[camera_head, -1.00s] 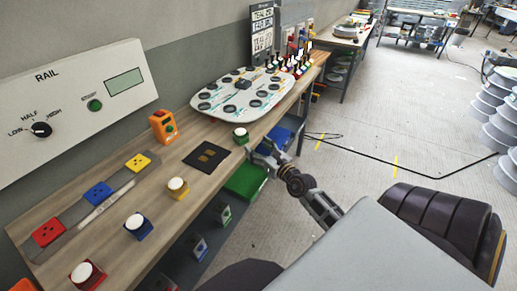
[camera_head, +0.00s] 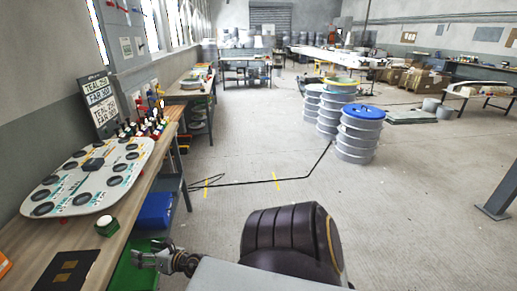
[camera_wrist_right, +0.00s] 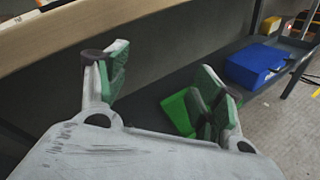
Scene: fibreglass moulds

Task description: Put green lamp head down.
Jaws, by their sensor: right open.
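The green lamp head (camera_head: 107,228), a small green block with a white dome, stands upright on the wooden bench near its front edge, just below the white oval board. My right gripper (camera_head: 143,259) is open and empty, off the bench's front edge, to the right of the lamp head and apart from it. In the right wrist view my right gripper's two green-padded fingers (camera_wrist_right: 165,85) are spread with nothing between them. The lamp head does not show in that view. My left gripper is not in view.
The white board with dark rings (camera_head: 88,174) lies on the bench. A dark pad (camera_head: 66,270) is at lower left. Below the bench are a blue bin (camera_head: 155,211) and a green bin (camera_wrist_right: 178,112). Drum stacks (camera_head: 357,138) stand on the open floor, with a black cable (camera_head: 250,182).

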